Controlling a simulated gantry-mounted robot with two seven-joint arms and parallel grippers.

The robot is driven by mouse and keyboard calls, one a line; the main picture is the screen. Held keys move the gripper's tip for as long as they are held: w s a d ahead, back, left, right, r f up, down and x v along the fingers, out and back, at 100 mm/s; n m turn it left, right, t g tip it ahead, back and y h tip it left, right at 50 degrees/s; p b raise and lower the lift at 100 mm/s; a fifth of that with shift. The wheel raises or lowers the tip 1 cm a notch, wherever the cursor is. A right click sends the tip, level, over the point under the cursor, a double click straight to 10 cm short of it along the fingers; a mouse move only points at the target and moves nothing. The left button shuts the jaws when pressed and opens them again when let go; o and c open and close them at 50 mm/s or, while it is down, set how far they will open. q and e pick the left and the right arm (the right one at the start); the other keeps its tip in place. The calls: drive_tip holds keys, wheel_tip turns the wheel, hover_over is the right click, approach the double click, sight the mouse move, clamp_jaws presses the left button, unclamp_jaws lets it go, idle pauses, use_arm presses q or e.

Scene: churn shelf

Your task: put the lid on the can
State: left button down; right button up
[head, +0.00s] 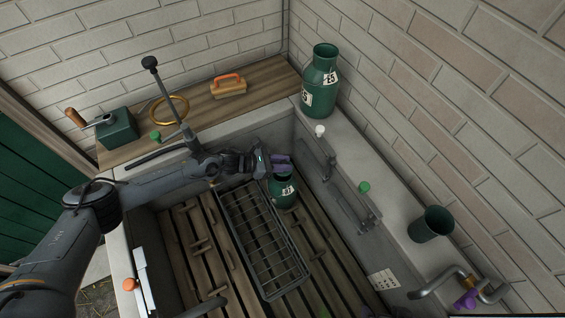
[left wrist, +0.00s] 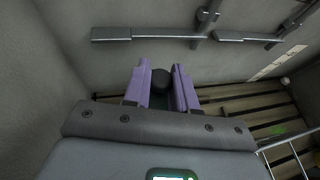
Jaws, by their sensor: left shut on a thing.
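My left gripper (head: 281,163) has purple fingers and reaches over the basin from the left. It is just above a small green can (head: 284,192) with a white label, which stands at the basin's far right corner. In the left wrist view the fingers (left wrist: 161,88) are shut on a small dark round piece (left wrist: 161,77), which looks like the lid. The fingers hide the can's mouth in the head view, so I cannot tell whether the lid touches it. My right gripper is not in view.
A metal rack (head: 262,240) lies on the slatted basin floor beside the can. A tall green churn (head: 321,82), a white knob (head: 319,131), a green knob (head: 364,187) and a dark green cup (head: 431,224) line the right ledge. A brush (head: 229,88) lies on the back shelf.

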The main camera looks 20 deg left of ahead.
use_arm(q)
drive_tip(key=shift+f, duration=0.2)
idle(0.6)
drive_tip(key=shift+b, duration=0.4)
drive_tip(key=shift+f, duration=0.1)
drive_tip(key=shift+f+b, duration=0.7)
drive_tip(key=shift+b, duration=0.15)
drive_tip(key=shift+f+b, duration=0.65)
drive_tip(key=shift+b, duration=0.1)
